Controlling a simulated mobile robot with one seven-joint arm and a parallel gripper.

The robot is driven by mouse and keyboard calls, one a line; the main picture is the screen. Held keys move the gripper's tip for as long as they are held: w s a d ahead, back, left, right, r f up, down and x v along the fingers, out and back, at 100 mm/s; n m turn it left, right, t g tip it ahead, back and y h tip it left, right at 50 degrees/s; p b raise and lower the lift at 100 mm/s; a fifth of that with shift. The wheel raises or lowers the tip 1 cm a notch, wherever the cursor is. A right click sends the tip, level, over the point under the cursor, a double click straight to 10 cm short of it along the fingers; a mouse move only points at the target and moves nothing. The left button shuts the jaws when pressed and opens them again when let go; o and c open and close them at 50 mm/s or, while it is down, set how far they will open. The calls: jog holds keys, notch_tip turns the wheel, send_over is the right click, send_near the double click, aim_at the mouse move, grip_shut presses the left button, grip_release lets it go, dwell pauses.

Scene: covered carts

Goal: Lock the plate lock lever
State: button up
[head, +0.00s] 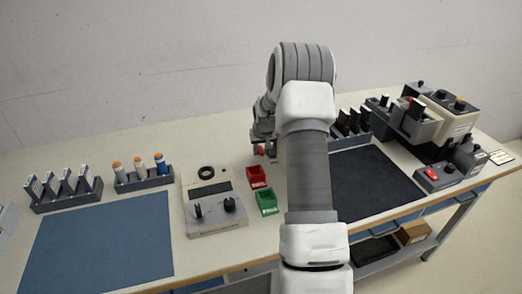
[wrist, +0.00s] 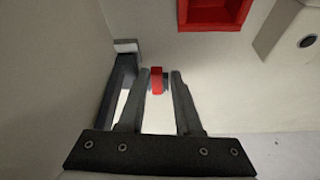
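In the wrist view a small red piece (wrist: 157,80) with a dark grey part beside it shows between the tips of my gripper (wrist: 159,74). It looks like the handle of the plate lock lever. The two fingers are apart, one on each side of it, with narrow gaps; I cannot tell whether either touches it or how deep it sits between them. A dark upright bar (wrist: 120,80) with a pale end stands left of the fingers. In the head view a small red spot (head: 259,151) shows by my gripper at the back of the bench; my arm hides much there.
A red bin (head: 256,177) and a green bin (head: 266,201) stand in front of the gripper. A beige device (head: 215,217) with dark knobs is to their left. A dark mat (head: 375,182) and a machine (head: 445,115) lie right. The blue mat (head: 100,240) is clear.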

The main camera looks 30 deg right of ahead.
grip_shut()
jog(key=shift+s+d+n+b, duration=0.1)
jog(key=shift+d+n+b, duration=0.2)
jog(key=shift+n+b, duration=0.1)
jog(key=shift+d+n+y, duration=0.2)
jog(key=shift+n+y, duration=0.1)
jog(key=shift+n, duration=0.2)
grip_release()
jog(key=v, duration=1.7)
jog(key=shift+s+r+b, duration=0.2)
jog(key=shift+s+b, duration=0.05)
jog(key=shift+b, duration=0.05)
